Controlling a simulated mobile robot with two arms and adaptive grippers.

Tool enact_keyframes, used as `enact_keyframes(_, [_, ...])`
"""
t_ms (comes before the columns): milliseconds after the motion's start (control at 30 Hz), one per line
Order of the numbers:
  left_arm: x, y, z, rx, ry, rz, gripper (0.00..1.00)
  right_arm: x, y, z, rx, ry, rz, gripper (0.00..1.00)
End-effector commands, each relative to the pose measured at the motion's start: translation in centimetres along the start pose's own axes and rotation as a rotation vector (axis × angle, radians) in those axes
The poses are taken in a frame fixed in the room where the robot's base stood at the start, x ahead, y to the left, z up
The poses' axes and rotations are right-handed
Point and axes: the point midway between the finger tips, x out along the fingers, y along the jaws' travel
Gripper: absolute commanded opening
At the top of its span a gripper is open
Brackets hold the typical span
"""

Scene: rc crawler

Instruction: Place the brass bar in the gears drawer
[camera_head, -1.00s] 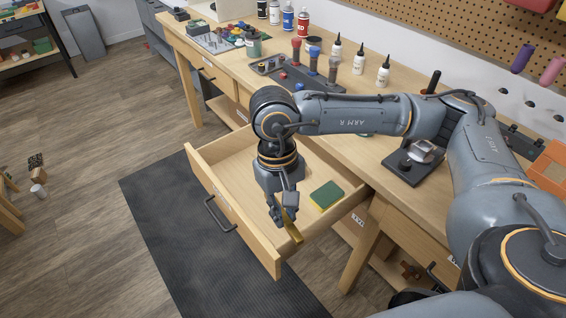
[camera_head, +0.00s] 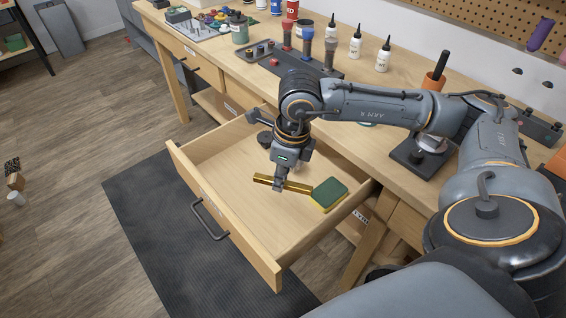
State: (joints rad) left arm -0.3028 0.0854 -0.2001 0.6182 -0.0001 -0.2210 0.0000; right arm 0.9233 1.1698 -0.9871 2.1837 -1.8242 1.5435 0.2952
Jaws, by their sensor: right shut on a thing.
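The brass bar (camera_head: 298,187) is a short golden bar, held roughly level across the picture, over the inside of the open drawer (camera_head: 222,220). My right gripper (camera_head: 279,186) points down and is shut on the bar near its middle. The bar's right end is close to a green and yellow sponge (camera_head: 329,194) in the drawer; I cannot tell whether they touch. I cannot tell whether the bar rests on the drawer floor. The drawer's label is not readable. My left gripper is not in view.
The workbench (camera_head: 375,151) behind carries bottles (camera_head: 382,55), a dark stand (camera_head: 424,155) and a tool tray (camera_head: 300,69). The drawer's front left floor is clear. A dark mat (camera_head: 150,220) lies below.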

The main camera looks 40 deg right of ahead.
Motion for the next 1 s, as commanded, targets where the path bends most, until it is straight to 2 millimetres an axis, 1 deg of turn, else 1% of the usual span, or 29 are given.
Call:
enact_keyframes(33, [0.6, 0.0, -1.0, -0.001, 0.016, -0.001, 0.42, 0.5, -0.5, -0.2, 0.106, 0.000, -0.016, 0.00])
enact_keyframes(100, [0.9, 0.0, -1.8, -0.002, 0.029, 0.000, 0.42, 0.8, -1.0, -0.5, 0.249, -0.001, -0.038, 0.00])
enact_keyframes(200, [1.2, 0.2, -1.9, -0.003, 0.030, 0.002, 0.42, 1.0, -1.7, -0.7, 0.405, 0.000, -0.060, 0.00])
enact_keyframes(300, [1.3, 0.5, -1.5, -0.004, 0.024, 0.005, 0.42, 1.0, -2.1, -0.9, 0.502, -0.001, -0.075, 0.00])
enact_keyframes(433, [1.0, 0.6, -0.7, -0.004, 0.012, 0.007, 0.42, 1.4, -2.9, -0.4, 0.551, 0.000, -0.080, 0.00])
enact_keyframes(567, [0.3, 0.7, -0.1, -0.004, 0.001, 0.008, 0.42, 2.6, -5.0, 1.1, 0.557, 0.001, -0.080, 0.00])
enact_keyframes(800, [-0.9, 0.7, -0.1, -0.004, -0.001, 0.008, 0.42, 5.8, -9.5, 4.5, 0.553, 0.001, -0.081, 0.00])
enact_keyframes(900, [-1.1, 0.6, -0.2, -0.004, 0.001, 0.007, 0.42, 8.2, -10.6, 5.0, 0.552, 0.004, -0.080, 0.00])
enact_keyframes(1000, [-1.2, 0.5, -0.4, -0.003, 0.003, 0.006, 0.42, 9.9, -11.7, 5.6, 0.550, 0.003, -0.081, 0.00])
